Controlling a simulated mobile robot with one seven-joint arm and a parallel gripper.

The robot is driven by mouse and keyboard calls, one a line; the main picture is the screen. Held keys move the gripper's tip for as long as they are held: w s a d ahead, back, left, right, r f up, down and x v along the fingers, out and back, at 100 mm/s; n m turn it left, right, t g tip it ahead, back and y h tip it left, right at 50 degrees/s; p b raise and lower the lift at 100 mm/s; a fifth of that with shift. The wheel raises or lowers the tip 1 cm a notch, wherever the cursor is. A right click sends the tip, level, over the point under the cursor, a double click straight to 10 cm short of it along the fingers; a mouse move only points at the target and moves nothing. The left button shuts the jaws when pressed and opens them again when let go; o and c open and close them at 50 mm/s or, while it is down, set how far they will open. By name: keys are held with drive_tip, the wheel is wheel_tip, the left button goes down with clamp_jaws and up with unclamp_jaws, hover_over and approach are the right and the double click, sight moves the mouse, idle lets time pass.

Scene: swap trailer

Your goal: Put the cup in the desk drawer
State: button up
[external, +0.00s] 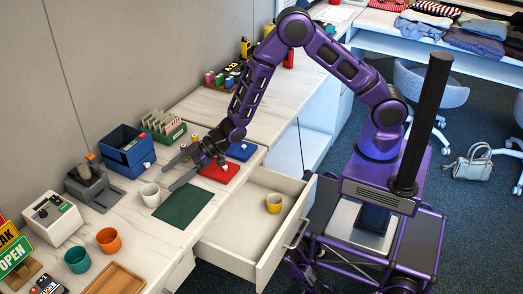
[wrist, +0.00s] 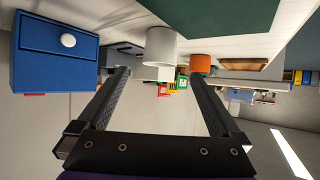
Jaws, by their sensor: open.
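A white cup (external: 150,194) stands upright on the desk beside a dark green mat (external: 184,205). The desk drawer (external: 240,228) is pulled open, with a yellow cup (external: 274,203) standing inside. My gripper (external: 170,178) is open and empty, low over the desk. Its fingers point toward the white cup's side of the desk. In the wrist view the white cup (wrist: 161,47) appears ahead, between the two fingertips, apart from them. An orange cup (external: 108,240) and a teal cup (external: 77,260) stand nearer the front of the desk.
A red pad (external: 221,172) and a blue pad (external: 241,151) lie behind the mat. A blue drawer box (external: 126,150), a grey machine (external: 92,187) and a white box (external: 52,219) line the wall. A wooden tray (external: 116,281) lies in front. The drawer has free room around the yellow cup.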

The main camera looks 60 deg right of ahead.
wheel_tip(320, 180, up, 18)
drive_tip(key=r, duration=0.1)
drive_tip(key=m+h, duration=0.4)
drive_tip(key=h, duration=0.2)
hover_over(150, 191)
drive_tip(key=w+d, duration=0.3)
drive_tip(key=d, duration=0.1)
drive_tip(key=f, duration=0.2)
drive_tip(key=s+a+m+g+h, duration=0.2)
drive_tip(key=s+a+g+h, duration=0.1)
drive_tip(key=s+a+g, duration=0.4)
drive_tip(key=shift+t, duration=0.5)
drive_tip(key=f, duration=0.7)
drive_tip(key=w+d+f+b, duration=0.1)
drive_tip(key=f, duration=0.6)
drive_tip(key=w+f, duration=0.1)
drive_tip(key=f, duration=0.6)
drive_tip(key=shift+d, duration=0.25)
drive_tip(key=shift+r, duration=0.1)
drive_tip(key=c, duration=1.5)
